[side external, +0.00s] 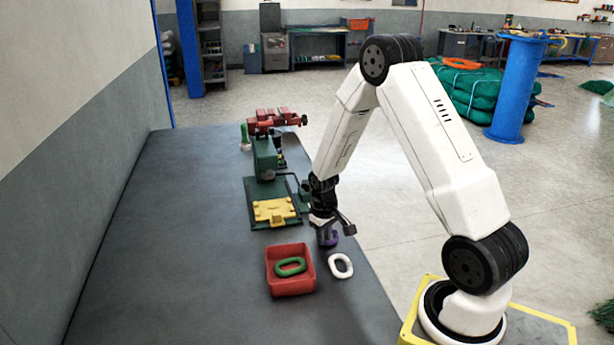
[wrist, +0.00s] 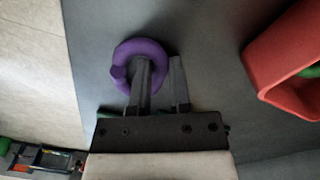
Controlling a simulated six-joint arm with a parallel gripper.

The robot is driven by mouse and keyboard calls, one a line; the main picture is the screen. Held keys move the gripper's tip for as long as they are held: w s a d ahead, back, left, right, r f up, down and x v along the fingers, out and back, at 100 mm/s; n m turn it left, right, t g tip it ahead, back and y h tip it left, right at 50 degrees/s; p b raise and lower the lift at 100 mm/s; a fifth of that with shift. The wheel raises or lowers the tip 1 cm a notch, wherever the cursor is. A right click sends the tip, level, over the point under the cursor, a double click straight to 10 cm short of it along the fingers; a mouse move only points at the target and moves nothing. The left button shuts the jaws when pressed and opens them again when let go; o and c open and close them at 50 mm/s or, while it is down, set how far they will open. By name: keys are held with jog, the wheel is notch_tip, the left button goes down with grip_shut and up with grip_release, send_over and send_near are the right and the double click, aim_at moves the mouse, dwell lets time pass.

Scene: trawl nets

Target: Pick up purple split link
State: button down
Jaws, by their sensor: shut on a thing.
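The purple split link (wrist: 124,52) is a thick ring with a gap, seen at the fingertips in the wrist view. In the side external view the purple split link (side external: 331,240) shows only partly, under my gripper. My gripper (wrist: 162,68) is shut on the ring's band: one finger passes over the ring's opening and the other lies outside it. In the side external view my gripper (side external: 328,230) is low at the table's right edge. Whether the link touches the table is hard to tell.
A red tray (side external: 291,293) with a green link (side external: 291,267) in it stands just left of the gripper. A white link (side external: 341,266) lies beside it. A green machine with a yellow block (side external: 274,211) and a red vise (side external: 275,120) stand farther back. The table's left side is clear.

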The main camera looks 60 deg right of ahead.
jog(key=shift+r, duration=0.1)
jog(key=shift+r, duration=0.8)
jog(key=s+a+r, duration=0.5)
jog(key=s+r, duration=0.6)
jog(key=s, duration=0.2)
jog(key=shift+a, duration=0.2)
jog(key=shift+r, duration=0.1)
jog(key=shift+w, duration=0.1)
